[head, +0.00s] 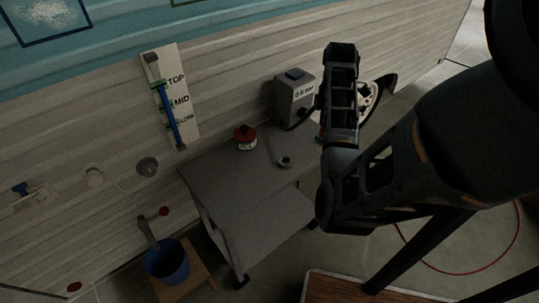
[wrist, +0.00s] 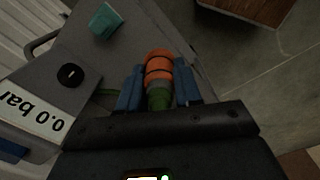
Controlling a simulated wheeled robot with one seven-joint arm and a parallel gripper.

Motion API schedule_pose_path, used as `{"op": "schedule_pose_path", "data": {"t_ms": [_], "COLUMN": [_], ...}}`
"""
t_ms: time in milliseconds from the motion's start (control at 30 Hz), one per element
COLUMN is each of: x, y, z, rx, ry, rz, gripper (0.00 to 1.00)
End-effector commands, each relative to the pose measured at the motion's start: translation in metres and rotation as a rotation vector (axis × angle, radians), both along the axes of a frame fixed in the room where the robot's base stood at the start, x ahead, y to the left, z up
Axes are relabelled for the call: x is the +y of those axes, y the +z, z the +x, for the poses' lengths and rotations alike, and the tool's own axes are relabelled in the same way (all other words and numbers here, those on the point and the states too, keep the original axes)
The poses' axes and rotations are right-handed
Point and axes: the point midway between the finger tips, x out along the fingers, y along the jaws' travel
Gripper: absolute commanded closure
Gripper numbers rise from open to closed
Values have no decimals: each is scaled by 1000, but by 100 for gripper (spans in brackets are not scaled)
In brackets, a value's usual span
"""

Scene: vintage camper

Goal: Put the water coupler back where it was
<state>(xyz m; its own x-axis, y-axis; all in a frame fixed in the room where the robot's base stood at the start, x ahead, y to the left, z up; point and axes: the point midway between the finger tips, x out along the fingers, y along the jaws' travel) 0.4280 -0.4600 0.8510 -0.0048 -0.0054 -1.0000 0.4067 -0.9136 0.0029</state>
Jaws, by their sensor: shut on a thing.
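In the head view my arm hides the coupler and most of the fingers, to the right of the grey pressure box (head: 294,98). The box also shows in the wrist view, with a black knob and "0.0 bar" label (wrist: 33,112).
The grey cart (head: 240,182) carries a red-topped container (head: 245,137) and a dark hose end (head: 285,162). A teal block (wrist: 105,20) lies near the box. A level gauge (head: 172,98) is on the wall. A blue bucket (head: 167,262) stands left of the cart.

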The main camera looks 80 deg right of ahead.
Motion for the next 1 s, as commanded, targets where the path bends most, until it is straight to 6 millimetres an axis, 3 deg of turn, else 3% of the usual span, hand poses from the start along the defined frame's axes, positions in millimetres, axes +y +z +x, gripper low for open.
{"op": "schedule_pose_path", "data": {"t_ms": [167, 600, 833, 1000], "x": [8, 38, 42, 42], "y": [-13, -61, -73, -97], "z": [16, 96, 106, 106], "rx": [-4, -3, -3, -2], "ry": [1, 0, -3, -3], "rz": [8, 7, 7, 8], "gripper": [100, 100, 100, 100]}}
